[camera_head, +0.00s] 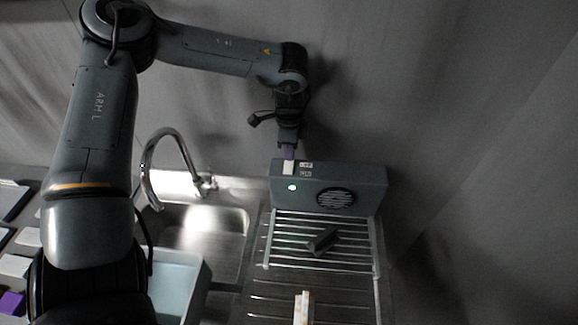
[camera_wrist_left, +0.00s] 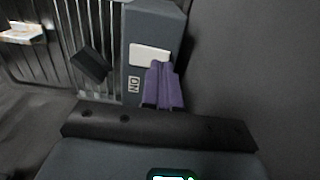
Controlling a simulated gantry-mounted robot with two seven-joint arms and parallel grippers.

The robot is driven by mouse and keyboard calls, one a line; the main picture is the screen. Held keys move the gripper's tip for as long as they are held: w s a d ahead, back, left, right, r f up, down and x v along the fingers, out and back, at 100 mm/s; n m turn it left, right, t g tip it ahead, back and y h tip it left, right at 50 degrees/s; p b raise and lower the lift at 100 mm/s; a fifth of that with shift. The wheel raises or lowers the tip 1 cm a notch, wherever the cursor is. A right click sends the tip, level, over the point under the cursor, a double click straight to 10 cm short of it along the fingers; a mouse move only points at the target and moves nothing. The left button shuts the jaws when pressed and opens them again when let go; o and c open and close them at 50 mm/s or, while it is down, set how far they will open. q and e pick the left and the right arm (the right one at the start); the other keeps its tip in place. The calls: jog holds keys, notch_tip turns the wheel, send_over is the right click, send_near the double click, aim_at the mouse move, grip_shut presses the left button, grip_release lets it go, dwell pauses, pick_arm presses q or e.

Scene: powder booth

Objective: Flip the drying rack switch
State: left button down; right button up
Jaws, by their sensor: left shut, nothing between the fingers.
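The drying rack's grey blower box (camera_head: 362,182) stands at the back of the rack (camera_head: 376,245), with a round grille and a lit green light on its front. The white switch (camera_head: 288,168) is on the box's top left; it also shows in the left wrist view (camera_wrist_left: 148,54), near an ON label. My left gripper (camera_head: 288,153) points down at the switch, its purple fingers shut and empty. In the left wrist view the fingertips (camera_wrist_left: 159,66) overlap the switch's edge; I cannot tell whether they touch it. My right gripper is not in view.
A dark block (camera_head: 322,241) lies on the rack bars, and a small white and orange item (camera_head: 303,308) is in front. A sink (camera_head: 215,222) with a curved tap (camera_head: 147,170) is to the left, with a pale bin (camera_head: 180,285) before it.

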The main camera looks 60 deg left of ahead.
aim_at(289, 163)
pick_arm(q)
jog(key=shift+f+b, duration=0.85)
jog(key=shift+f, duration=0.1)
dwell(0.7)
jog(key=shift+r, duration=0.15)
jog(key=shift+r+p, duration=2)
jog(key=shift+r, duration=1.45)
